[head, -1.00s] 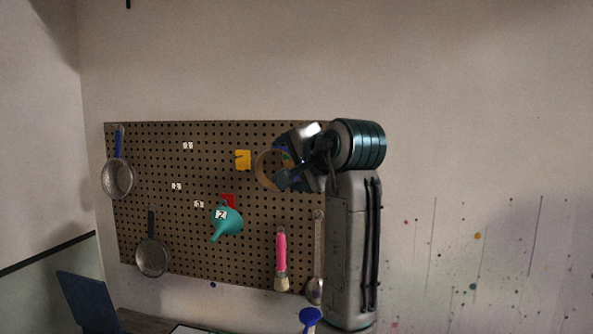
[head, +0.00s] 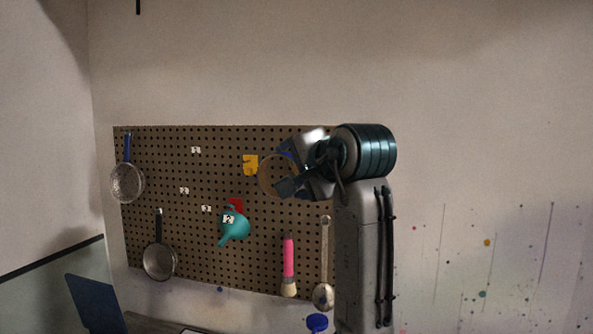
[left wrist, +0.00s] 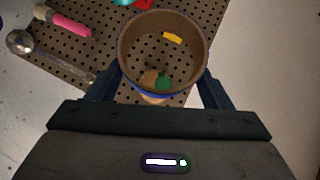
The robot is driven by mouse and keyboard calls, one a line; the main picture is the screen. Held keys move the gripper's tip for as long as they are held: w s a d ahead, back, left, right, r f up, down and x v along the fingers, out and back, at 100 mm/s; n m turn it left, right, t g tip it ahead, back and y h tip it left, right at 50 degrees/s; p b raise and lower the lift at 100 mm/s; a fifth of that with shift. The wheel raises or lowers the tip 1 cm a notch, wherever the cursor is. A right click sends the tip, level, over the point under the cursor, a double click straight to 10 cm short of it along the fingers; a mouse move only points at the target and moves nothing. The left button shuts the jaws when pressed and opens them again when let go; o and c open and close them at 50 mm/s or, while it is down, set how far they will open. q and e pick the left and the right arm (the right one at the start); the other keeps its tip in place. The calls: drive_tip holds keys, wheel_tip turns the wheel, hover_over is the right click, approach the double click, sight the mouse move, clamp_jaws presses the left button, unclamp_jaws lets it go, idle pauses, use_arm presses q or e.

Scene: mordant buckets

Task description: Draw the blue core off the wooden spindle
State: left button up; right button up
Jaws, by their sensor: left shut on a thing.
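The blue core (left wrist: 121,66) is a wide ring, blue outside and brown inside. My left gripper (left wrist: 163,80) is shut on it, with a finger on each side. In the head view the core (head: 261,183) shows as a brown hoop with blue at its edge, in front of the pegboard, and my left gripper (head: 292,178) partly covers it. In the left wrist view a tan piece (left wrist: 153,98) with green beside it shows through and below the ring; it may be the wooden spindle. I cannot tell whether the ring still surrounds it. My right gripper is not in view.
The pegboard (head: 190,225) carries a yellow piece (head: 250,165) close left of the ring, a teal funnel (head: 236,230), a pink-handled brush (head: 288,262), a spoon (head: 323,295), a strainer (head: 127,184) and a pan (head: 160,260).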

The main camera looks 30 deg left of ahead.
use_arm(q)
drive_tip(key=shift+s+d+b, duration=0.1)
drive_tip(key=shift+s+d, duration=0.15)
drive_tip(key=shift+s, duration=0.6)
drive_tip(key=shift+s+d+b, duration=0.1)
drive_tip(key=shift+s+d, duration=0.1)
drive_tip(key=shift+s, duration=0.7)
drive_tip(key=shift+s+d+b, duration=0.1)
drive_tip(key=shift+s+d, duration=0.15)
drive_tip(key=shift+s, duration=0.6)
